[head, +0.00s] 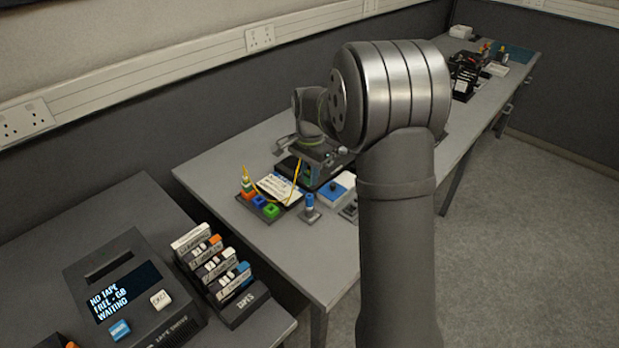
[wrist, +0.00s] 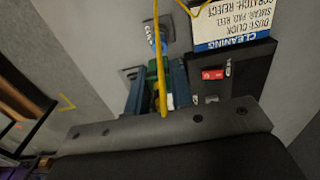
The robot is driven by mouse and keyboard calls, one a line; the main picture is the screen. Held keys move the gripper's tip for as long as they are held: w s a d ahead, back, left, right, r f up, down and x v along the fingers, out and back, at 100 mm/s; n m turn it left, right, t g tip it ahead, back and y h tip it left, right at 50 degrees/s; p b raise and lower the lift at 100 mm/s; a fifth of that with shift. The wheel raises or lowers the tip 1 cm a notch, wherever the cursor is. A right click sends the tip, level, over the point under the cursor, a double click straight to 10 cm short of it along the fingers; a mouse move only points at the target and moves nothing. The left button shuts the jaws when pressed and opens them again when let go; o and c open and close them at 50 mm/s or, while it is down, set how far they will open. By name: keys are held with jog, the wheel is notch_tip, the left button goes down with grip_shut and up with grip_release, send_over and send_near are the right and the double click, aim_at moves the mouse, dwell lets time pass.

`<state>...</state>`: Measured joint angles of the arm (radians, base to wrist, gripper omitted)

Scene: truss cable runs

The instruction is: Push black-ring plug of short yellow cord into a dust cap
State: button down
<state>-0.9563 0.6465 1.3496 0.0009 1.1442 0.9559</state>
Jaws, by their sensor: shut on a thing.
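My gripper (wrist: 152,82) is shut on a small, mostly hidden piece at the end of the yellow cord (wrist: 157,45), probably its plug; no black ring can be made out. The cord loops up past the jaws, and in the head view it hangs beside my wrist (head: 294,182). Just beyond the fingertips, a blue upright piece (wrist: 155,32) stands on a grey plate; I cannot tell whether it is the dust cap. In the head view a blue-topped post (head: 309,199) stands on a small grey base, apart from my gripper.
The cleaning card (wrist: 232,24) lies by a black panel (wrist: 250,76). A white-and-blue box (head: 336,190) stands close by. The tape rack (head: 245,306) is at the front left.

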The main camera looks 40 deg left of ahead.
jog(key=shift+r, duration=0.3)
